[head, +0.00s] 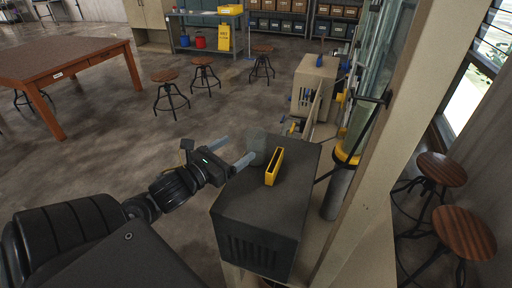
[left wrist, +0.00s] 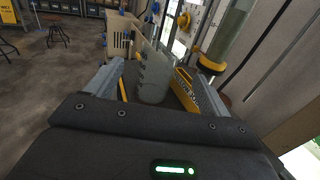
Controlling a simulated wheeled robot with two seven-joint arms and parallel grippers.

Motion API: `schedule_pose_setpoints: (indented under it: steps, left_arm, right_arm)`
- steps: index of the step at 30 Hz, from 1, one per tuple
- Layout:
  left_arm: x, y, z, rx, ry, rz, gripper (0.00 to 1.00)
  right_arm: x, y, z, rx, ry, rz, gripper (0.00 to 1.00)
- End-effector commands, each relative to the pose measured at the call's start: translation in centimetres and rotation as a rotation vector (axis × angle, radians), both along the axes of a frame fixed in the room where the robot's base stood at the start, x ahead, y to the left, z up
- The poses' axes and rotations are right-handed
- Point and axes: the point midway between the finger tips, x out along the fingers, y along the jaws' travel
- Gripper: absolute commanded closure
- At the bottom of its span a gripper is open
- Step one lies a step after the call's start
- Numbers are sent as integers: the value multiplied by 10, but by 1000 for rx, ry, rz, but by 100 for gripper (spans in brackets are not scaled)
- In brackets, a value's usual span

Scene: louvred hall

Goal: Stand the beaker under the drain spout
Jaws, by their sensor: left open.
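The beaker (head: 256,144) is a clear, greyish cylinder standing upright at the far left edge of a dark box top. In the left wrist view the beaker (left wrist: 153,80) appears between and just beyond the fingertips. My left gripper (head: 234,150) is open, with its two pale fingers pointing at the beaker; I cannot tell if they touch it. A tall glass column (head: 374,90) with a yellow collar (head: 346,155) stands to the right. I cannot clearly pick out the drain spout. My right gripper is out of view.
A yellow lettered block (head: 274,166) stands on the dark box (head: 262,205), close right of the beaker. A beige machine (head: 314,85) is behind. A beige post (head: 400,120) rises at right. Stools and a wooden table (head: 65,62) stand on open floor at left.

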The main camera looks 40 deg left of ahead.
Motion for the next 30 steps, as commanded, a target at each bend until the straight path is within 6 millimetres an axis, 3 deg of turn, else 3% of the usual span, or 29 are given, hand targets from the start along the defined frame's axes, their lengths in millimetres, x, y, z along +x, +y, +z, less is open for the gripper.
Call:
schedule_pose_setpoints:
  steps: [1,5,7,15,19,24,30]
  left_arm:
    - [8,-2,-4,4,-6,-5,19]
    - [24,-3,-3,5,-8,-2,19]
    - [35,-1,5,0,-6,9,19]
    - [52,-3,5,-8,-11,6,19]
    - [59,-2,8,-9,-12,6,19]
    - [84,-2,12,-10,-9,7,19]
    - [102,-3,6,-5,-8,5,19]
  right_arm:
    - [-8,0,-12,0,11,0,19]
    - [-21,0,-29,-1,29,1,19]
    - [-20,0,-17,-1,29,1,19]
    - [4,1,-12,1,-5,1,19]
    - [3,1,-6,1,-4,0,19]
    - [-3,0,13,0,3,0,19]
    - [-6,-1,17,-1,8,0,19]
